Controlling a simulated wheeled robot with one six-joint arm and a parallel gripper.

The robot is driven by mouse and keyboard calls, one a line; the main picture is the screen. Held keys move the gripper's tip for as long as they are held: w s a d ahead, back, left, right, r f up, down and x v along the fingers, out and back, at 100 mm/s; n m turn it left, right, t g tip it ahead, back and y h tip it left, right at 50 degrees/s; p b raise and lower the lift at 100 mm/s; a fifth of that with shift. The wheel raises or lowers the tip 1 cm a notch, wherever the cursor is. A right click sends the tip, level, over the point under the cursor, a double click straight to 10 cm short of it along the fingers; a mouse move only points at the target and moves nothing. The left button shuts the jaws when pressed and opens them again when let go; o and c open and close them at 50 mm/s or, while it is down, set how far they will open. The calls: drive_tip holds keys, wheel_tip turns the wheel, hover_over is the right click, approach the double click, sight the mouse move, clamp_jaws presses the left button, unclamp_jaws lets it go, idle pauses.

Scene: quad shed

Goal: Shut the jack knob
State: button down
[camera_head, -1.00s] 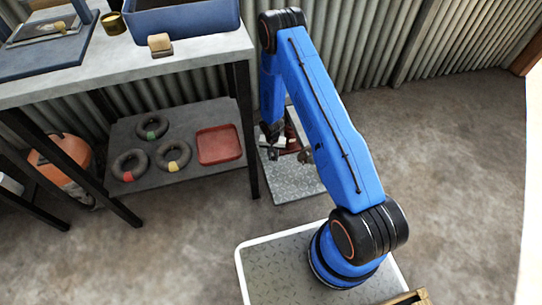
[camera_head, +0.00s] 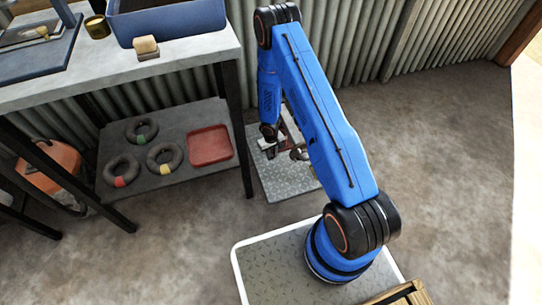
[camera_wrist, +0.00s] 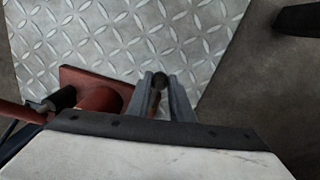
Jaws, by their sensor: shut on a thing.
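The jack, a red-brown body with a square base (camera_wrist: 88,84), stands on a metal tread plate (camera_wrist: 120,30) on the floor; in the head view only a bit of it shows behind my arm. In the wrist view my gripper (camera_wrist: 160,82) has its two grey fingers close together around a small dark round knob (camera_wrist: 159,80) at the jack's right side. The fingers are shut on it. The knob's stem runs back toward the wrist and is mostly hidden. In the head view my gripper (camera_head: 274,146) is small and low over the plate (camera_head: 285,180).
A workbench (camera_head: 190,50) stands at the left, its black leg (camera_head: 236,130) close beside the plate. Its lower shelf (camera_head: 205,115) holds several rings and a red tray (camera_head: 210,146). A corrugated wall (camera_head: 350,40) is behind. Open floor (camera_head: 440,150) lies right.

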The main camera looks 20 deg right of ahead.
idle(0.4)
drive_tip(key=c, duration=1.6)
unclamp_jaws()
drive_tip(key=shift+o, duration=0.2)
drive_tip(key=shift+r, duration=0.1)
wheel_tip(320, 180, up, 17)
drive_tip(key=shift+a, duration=0.35)
drive_tip(key=shift+r, duration=0.15)
